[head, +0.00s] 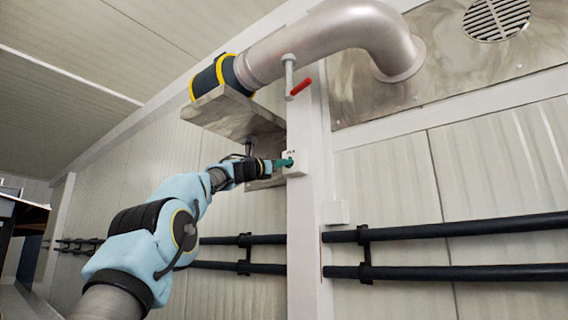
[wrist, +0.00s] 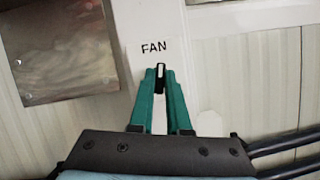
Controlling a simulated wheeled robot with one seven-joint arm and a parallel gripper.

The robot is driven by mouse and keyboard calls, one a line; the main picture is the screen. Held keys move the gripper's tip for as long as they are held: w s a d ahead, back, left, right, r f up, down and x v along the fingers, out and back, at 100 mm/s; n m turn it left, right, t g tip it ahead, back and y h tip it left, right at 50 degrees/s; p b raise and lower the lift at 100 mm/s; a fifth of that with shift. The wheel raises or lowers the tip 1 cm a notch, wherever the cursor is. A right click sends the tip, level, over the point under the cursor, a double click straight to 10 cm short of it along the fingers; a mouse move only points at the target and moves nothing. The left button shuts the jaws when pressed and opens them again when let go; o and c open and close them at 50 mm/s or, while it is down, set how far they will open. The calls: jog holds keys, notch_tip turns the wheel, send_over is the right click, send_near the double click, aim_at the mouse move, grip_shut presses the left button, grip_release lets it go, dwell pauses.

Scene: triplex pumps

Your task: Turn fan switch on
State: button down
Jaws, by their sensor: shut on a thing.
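The fan switch (wrist: 160,76) is a small black toggle with a pale stripe, below the word "FAN" on a white box in the wrist view. My gripper (wrist: 160,82) has its green fingertips on either side of the switch, closed on it. In the head view, the switch box (head: 297,163) is on a white vertical post, with my gripper (head: 288,162) at its face. The switch itself is hidden behind the fingers there.
A large metal duct (head: 330,30) curves above, with a red-handled valve (head: 301,88) near the post. A metal bracket (head: 232,112) juts out just above my wrist. Black pipes (head: 450,228) run along the wall below.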

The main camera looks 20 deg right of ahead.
jog(key=shift+m+g, duration=0.6)
jog(key=shift+m, duration=0.5)
jog(key=c, duration=0.9)
grip_release()
jog(key=shift+b+v, duration=4.95)
jog(key=shift+v, duration=0.45)
